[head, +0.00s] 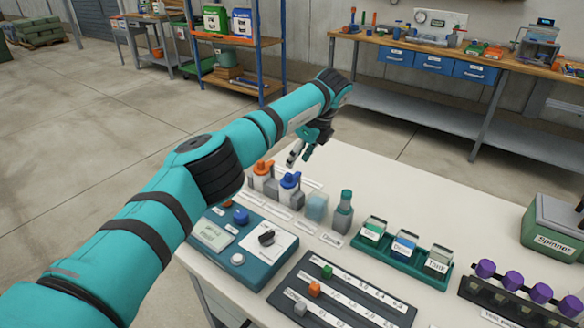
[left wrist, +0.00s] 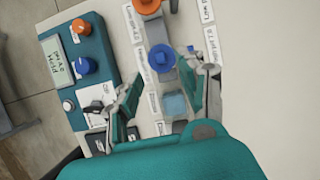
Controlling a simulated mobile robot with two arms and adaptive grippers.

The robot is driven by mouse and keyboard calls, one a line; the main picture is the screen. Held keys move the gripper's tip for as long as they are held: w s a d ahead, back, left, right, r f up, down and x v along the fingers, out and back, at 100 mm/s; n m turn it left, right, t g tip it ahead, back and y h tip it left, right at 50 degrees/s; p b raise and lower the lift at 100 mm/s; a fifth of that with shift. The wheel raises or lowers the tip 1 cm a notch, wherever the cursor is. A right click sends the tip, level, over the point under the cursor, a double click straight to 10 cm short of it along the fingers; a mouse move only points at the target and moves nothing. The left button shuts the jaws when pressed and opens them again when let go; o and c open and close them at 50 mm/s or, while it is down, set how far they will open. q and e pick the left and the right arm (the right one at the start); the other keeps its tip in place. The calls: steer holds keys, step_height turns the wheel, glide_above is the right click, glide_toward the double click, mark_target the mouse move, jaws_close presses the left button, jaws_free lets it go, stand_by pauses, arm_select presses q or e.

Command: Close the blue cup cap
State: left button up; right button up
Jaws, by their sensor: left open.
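The blue cap (head: 290,180) sits on a small white and grey cup at the back left of the table. I cannot tell whether it is fully closed. It also shows in the left wrist view (left wrist: 162,58), between and slightly ahead of my fingers. A like cup with an orange cap (head: 263,168) stands beside it, farther left; this cap is at the top edge of the left wrist view (left wrist: 147,6). My left gripper (head: 299,154) is open and empty, above and just behind the blue cap. In the left wrist view its fingers (left wrist: 164,70) are spread apart. My right gripper is not in view.
Close by stand a pale blue translucent block (head: 316,207) and a grey-green bottle (head: 343,214). A teal control box (head: 240,246) with knobs lies in front, under my left arm. A green rack (head: 404,252) stands to the right.

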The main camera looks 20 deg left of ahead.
arm_select(q)
steer(key=v, duration=0.5)
steer(key=shift+d+r, duration=0.1)
steer(key=shift+r, duration=0.1)
